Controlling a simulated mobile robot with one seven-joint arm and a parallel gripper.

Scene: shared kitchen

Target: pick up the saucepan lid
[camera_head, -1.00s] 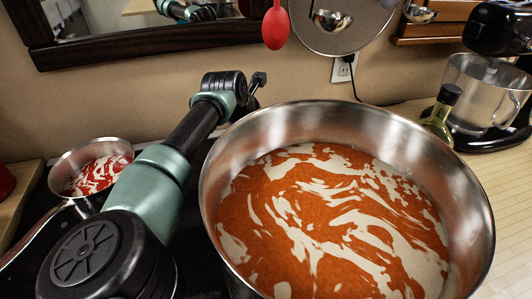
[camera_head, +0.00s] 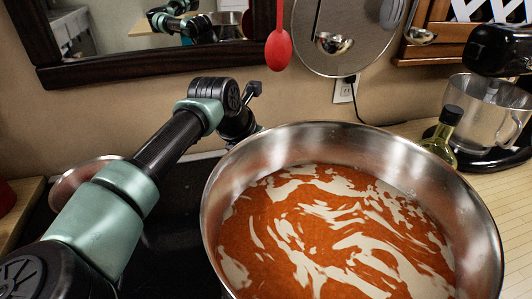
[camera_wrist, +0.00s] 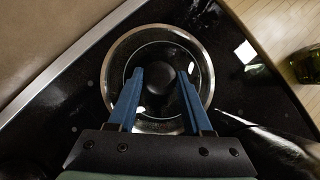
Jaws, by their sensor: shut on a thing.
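The saucepan lid (camera_wrist: 120,62) shows in the wrist view as a round, see-through disc with a pale metal rim and a dark knob (camera_wrist: 161,80) in the middle. My gripper (camera_wrist: 161,75) has its two blue fingers on either side of the knob and is shut on it. The lid is over a black glossy surface; I cannot tell whether it touches it. In the head view the gripper and lid are hidden behind the big pot; only my arm shows.
A large steel pot (camera_head: 478,205) with orange and white contents fills the front right. A small pan (camera_head: 75,178) is partly behind my arm at left. A bottle (camera_head: 443,130) and a mixer (camera_head: 488,100) stand at right. A red spoon (camera_head: 279,50) hangs on the wall.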

